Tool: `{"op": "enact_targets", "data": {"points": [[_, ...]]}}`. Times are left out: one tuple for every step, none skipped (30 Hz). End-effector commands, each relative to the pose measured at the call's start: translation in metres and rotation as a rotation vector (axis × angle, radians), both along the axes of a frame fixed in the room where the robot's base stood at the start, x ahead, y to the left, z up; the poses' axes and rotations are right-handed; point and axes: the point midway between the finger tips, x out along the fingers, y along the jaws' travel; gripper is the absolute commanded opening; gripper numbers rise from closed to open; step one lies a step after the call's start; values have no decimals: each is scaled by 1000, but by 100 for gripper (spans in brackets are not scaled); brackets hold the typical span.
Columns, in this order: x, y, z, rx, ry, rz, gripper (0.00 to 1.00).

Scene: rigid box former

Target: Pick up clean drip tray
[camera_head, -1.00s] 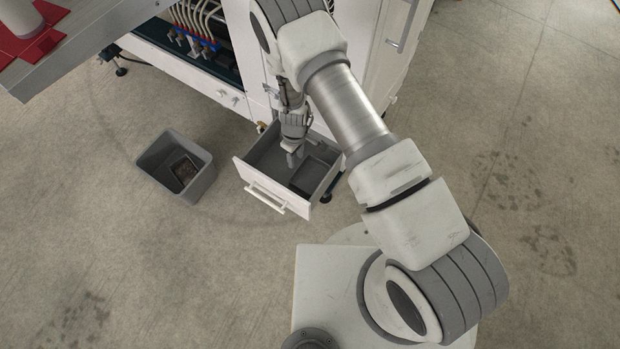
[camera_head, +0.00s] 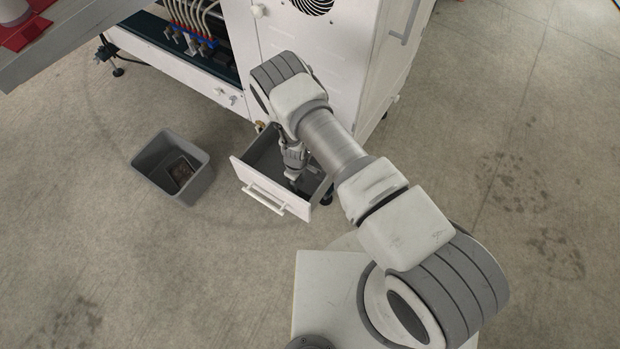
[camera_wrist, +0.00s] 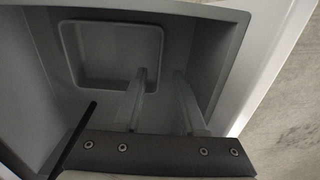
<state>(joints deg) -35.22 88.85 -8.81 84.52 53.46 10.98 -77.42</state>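The clean drip tray (camera_wrist: 108,52) is a plain grey, shallow, rounded-corner tray in the open drawer (camera_head: 249,181). In the wrist view it lies at the top, ahead of my fingers. My gripper (camera_wrist: 161,76) is open and empty, pointing down into the drawer. One fingertip appears over the tray's near right corner and the other to the right of its right wall. I cannot tell how far above the rim they are. In the head view, my gripper (camera_head: 293,178) and arm hide most of the tray.
A grey bin (camera_head: 150,181) stands on the floor left of the drawer, with a dark, dirty-looking tray (camera_head: 181,168) inside. The drawer's front has a white handle (camera_head: 263,199). The white machine cabinet (camera_head: 340,75) rises behind. The drawer walls are close around my gripper.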

Motion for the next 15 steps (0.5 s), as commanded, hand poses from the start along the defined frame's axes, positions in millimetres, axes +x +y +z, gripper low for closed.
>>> {"op": "enact_targets", "data": {"points": [[-1,-1,-6,-1,1,1,40],[-1,-1,-10,-1,2,1,40],[-2,-1,-16,-1,2,0,40],[-2,-2,-22,-2,2,1,40],[-2,-2,-27,-1,2,1,40],[-2,-3,-34,-2,1,1,40],[-2,-3,-38,-3,2,2,40],[-2,-3,-42,-2,0,3,40],[-2,-2,-46,-1,1,2,40],[-2,-2,-48,-1,1,2,40],[-2,-2,-50,-1,2,2,40],[-2,-2,-52,0,1,1,40],[-2,-2,-52,0,1,1,40],[-1,-2,-52,0,1,1,40],[-1,-2,-52,0,0,1,40]]}}
